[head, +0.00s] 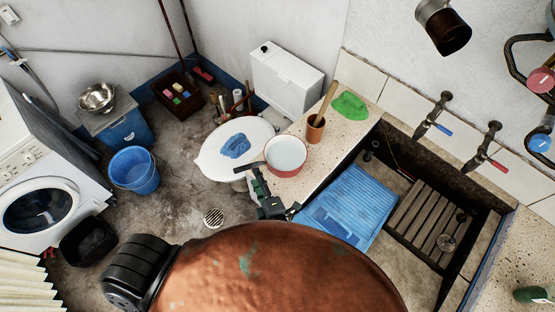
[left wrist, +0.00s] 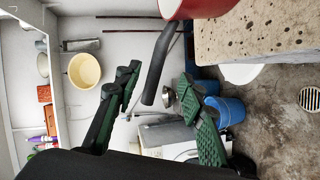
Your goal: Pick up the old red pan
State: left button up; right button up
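The old red pan (head: 286,154) sits upright on the left end of the speckled stone ledge (head: 310,170). My left gripper (head: 259,181) is just below the handle in the head view. In the left wrist view its green-padded fingers (left wrist: 159,80) are spread apart, with the pan's handle (left wrist: 156,65) showing in the gap and no finger clearly touching it. Part of the red pan (left wrist: 195,8) shows at the top there. My right gripper is not in view.
A wooden-handled tool in a terracotta cup (head: 315,128) and a green cloth (head: 350,105) stand behind the pan. A toilet lid with a blue cloth (head: 235,146) is to the left. The trough with a blue washboard (head: 350,205) lies right.

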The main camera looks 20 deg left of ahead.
aim_at(251, 164)
pick_arm(q)
jog(key=b+x, duration=0.2)
jog(key=x, duration=0.1)
jog(key=b+x, duration=0.2)
jog(key=x, duration=0.2)
jog(key=shift+r, duration=0.3)
jog(key=c, duration=1)
jog(key=shift+w, duration=0.1)
grip_shut()
jog(key=shift+r, duration=0.2)
